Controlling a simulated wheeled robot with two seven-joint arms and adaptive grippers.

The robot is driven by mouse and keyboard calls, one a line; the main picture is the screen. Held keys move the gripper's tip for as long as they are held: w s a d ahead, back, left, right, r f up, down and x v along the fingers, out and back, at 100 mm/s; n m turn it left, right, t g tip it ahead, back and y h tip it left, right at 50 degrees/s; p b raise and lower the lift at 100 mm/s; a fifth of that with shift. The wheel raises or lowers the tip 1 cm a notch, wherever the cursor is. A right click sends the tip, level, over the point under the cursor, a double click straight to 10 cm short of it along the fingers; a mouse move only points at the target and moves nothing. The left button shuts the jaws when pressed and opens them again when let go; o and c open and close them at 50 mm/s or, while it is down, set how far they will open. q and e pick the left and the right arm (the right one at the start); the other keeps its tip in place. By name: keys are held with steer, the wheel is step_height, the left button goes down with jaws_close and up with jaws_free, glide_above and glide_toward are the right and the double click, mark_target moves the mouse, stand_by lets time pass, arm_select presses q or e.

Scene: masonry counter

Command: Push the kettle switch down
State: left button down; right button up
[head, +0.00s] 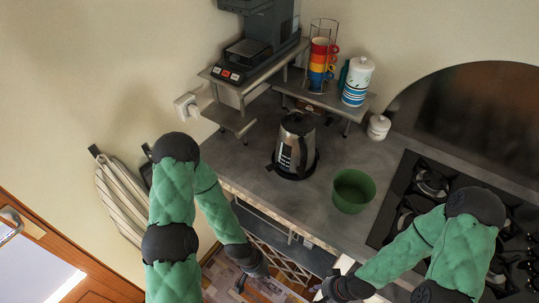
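The kettle (298,138), steel with black parts, stands upright on a round black base on the grey counter. Its switch is too small to make out. My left gripper (262,286) is in front of the counter and below its edge, well apart from the kettle. Its fingers look spread, with nothing between them. My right gripper (318,291) is at the bottom of the view, also away from the kettle. Its fingers are too small and dark to tell whether they are open.
A green bowl (353,190) stands right of the kettle, near the gas hob (405,190). Behind are a raised shelf (294,90) with stacked cups (321,62) and a white canister (357,80), and a coffee machine (250,50). The counter in front of the kettle is clear.

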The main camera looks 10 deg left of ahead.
mark_target(269, 168)
arm_select(q)
steer(key=w+a+r+m+p, duration=0.1)
steer(key=w+r+m+p, duration=0.1)
steer(key=w+r+p, duration=0.3)
steer(key=w+a+r+m+p, duration=0.1)
steer(key=w+r+m+p, duration=0.1)
steer(key=w+r+p, duration=0.4)
steer(key=w+a+r+m+y+p, duration=0.1)
steer(key=w+r+m+p, duration=0.2)
steer(key=w+r+p, duration=0.3)
steer(key=shift+w+r, duration=0.25)
steer(key=shift+r, duration=0.55)
steer(key=shift+w+r, duration=0.25)
steer(key=shift+r, duration=0.6)
steer(key=shift+w+r, duration=0.25)
steer(key=shift+r, duration=0.55)
steer(key=w+a+r+m+y+p, duration=0.2)
steer(key=w+a+r+m+p, duration=0.1)
steer(key=w+r, duration=0.7)
steer(key=shift+w+a+r+m+p, duration=0.3)
steer(key=shift+a+r+m+p, duration=0.1)
steer(key=shift+a+m, duration=0.2)
steer(key=shift+f, duration=0.15)
steer(key=shift+w+d+f+b, duration=0.15)
steer(key=shift+f+b, duration=0.6)
steer(key=shift+f, duration=0.95)
steer(key=shift+w+d+f+b, duration=0.15)
steer(key=shift+f+b, duration=0.6)
steer(key=shift+f, duration=0.95)
steer(key=shift+s, duration=0.1)
